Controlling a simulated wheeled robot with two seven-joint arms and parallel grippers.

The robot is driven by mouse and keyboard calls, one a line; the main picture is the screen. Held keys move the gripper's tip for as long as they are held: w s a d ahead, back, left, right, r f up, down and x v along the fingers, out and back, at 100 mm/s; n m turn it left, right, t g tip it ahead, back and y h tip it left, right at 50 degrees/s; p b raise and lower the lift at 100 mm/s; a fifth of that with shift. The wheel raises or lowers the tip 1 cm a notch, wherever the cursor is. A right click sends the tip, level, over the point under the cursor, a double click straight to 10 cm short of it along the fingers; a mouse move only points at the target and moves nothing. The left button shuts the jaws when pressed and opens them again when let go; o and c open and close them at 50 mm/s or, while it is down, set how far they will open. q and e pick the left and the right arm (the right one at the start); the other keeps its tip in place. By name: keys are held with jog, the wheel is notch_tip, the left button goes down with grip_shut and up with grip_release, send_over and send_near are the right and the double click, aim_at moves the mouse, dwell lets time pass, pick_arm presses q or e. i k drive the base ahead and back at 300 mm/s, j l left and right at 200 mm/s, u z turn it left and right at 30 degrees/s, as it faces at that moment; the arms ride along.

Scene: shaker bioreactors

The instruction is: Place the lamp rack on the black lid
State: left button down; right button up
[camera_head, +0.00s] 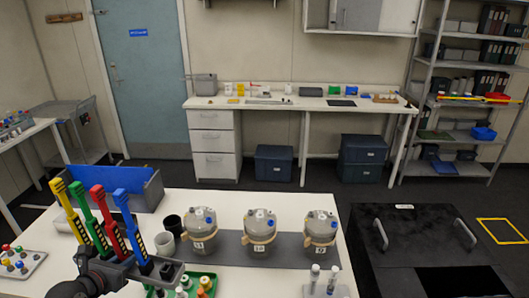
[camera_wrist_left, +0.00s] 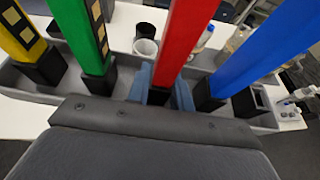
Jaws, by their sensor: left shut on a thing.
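The lamp rack (camera_head: 156,268) is a dark grey holder carrying upright yellow, green, red and blue lamps, at the lower left of the head view. My left gripper (camera_wrist_left: 162,88) is shut on the lamp rack at its middle, with bluish fingers on both sides of the red lamp's foot. The rack also shows in the left wrist view (camera_wrist_left: 124,85), held over the white table. The black lid (camera_head: 425,235), with two grey handles and a small white label, lies at the right of the head view, well apart from the rack. My right gripper is not in view.
Three grey round vessels (camera_head: 260,228) stand on a grey mat on the white table (camera_head: 195,178).

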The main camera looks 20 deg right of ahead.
aim_at(412, 230)
jog(key=k+l+z, duration=0.1)
jog(key=l+z, duration=0.25)
jog(key=l, duration=0.5)
jog(key=l+z, duration=0.35)
jog(key=l, duration=0.5)
jog(key=i+l+z, duration=0.1)
jog(key=l+z, duration=0.25)
jog(key=l, duration=0.5)
jog(key=i+l+z, duration=0.15)
jog(key=l, duration=0.2)
